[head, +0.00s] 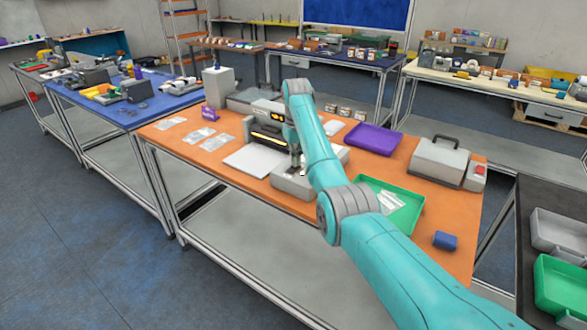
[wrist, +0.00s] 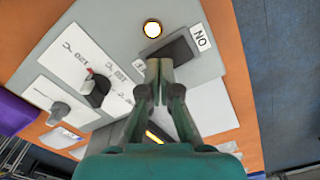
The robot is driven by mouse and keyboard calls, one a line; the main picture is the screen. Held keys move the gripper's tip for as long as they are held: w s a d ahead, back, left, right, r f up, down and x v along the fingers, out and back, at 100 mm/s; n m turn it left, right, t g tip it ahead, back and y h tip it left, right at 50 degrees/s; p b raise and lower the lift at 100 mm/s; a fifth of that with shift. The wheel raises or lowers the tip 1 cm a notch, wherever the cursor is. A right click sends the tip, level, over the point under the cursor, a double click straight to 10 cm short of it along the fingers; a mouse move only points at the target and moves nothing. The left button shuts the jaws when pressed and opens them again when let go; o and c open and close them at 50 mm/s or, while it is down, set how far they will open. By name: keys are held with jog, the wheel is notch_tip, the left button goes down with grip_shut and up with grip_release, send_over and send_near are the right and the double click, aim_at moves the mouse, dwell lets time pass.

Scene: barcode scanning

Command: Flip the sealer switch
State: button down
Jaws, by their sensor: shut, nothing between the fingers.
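The sealer (head: 268,137) is a black and grey machine with a lit amber strip, on the orange table. Beside it is a low grey control box (head: 290,184), whose top panel fills much of the wrist view (wrist: 218,78). The panel carries a dark rectangular switch (wrist: 182,47) with an "ON" label (wrist: 201,38) at one end and a glowing round lamp (wrist: 152,29). My gripper (wrist: 159,70) is shut and empty, its tips at the near edge of the switch; contact cannot be told. In the head view my gripper (head: 301,170) is over the control box.
A black knob (wrist: 96,92) and a grey knob (wrist: 59,110) sit on white labels on the panel. A purple tray (head: 374,138), a green tray (head: 405,217) and a grey case (head: 440,162) stand to the right. A white plate (head: 253,160) lies left of the box.

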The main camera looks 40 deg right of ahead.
jog(key=shift+f, duration=0.3)
jog(key=shift+r, duration=3.5)
